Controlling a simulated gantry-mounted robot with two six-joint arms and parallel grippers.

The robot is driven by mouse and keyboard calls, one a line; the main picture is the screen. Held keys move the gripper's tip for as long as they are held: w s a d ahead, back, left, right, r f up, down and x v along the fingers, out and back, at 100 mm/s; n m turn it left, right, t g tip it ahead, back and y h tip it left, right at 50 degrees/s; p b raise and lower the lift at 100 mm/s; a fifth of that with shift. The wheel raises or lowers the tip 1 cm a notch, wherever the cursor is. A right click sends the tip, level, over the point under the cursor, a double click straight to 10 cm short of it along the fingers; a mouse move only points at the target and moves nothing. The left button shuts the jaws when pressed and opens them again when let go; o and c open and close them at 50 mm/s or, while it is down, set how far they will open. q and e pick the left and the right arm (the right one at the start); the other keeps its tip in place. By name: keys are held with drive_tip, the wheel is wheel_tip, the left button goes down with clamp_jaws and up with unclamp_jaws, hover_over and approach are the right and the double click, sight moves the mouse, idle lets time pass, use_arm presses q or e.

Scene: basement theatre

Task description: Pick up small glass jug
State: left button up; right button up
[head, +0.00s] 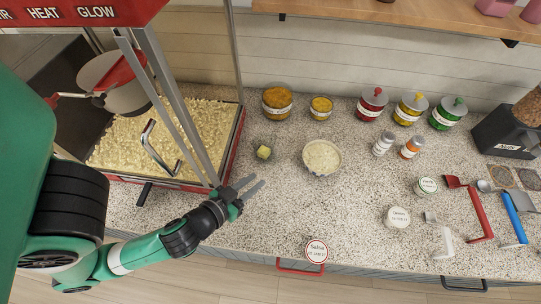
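A small clear, whitish vessel (445,242) stands near the front edge of the counter at the right; it may be the glass jug, but it is too small and faint to be sure. My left gripper (252,186) is over the counter at the centre-left, in front of the popcorn machine. Its two fingers are apart with nothing between them. It is far to the left of the clear vessel. My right gripper is not in view.
The popcorn machine (233,150) stands at the left. A red scoop (475,212) and a blue scoop (514,216) lie at the right. The counter's middle is mostly clear.

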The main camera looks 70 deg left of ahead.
sight(276, 164)
use_arm(q)
drive_tip(key=shift+w+a+f, duration=0.1)
drive_tip(key=shift+w+a, duration=0.05)
drive_tip(key=shift+w, duration=0.1)
drive_tip(key=p+x, duration=0.1)
drive_tip(key=x, duration=0.4)
drive_tip(key=shift+w+a+p, duration=0.2)
drive_tip(key=shift+w+p, duration=0.05)
drive_tip(key=shift+p, duration=0.05)
drive_tip(key=shift+w+a+f, duration=0.1)
drive_tip(key=shift+w+f, duration=0.05)
drive_tip(key=shift+w+a, duration=0.2)
drive_tip(key=shift+w, duration=0.05)
drive_tip(key=p+x, duration=0.1)
drive_tip(key=x, duration=0.3)
drive_tip(key=shift+w+a, duration=0.15)
drive_tip(key=shift+w, duration=0.05)
clamp_jaws()
idle(0.5)
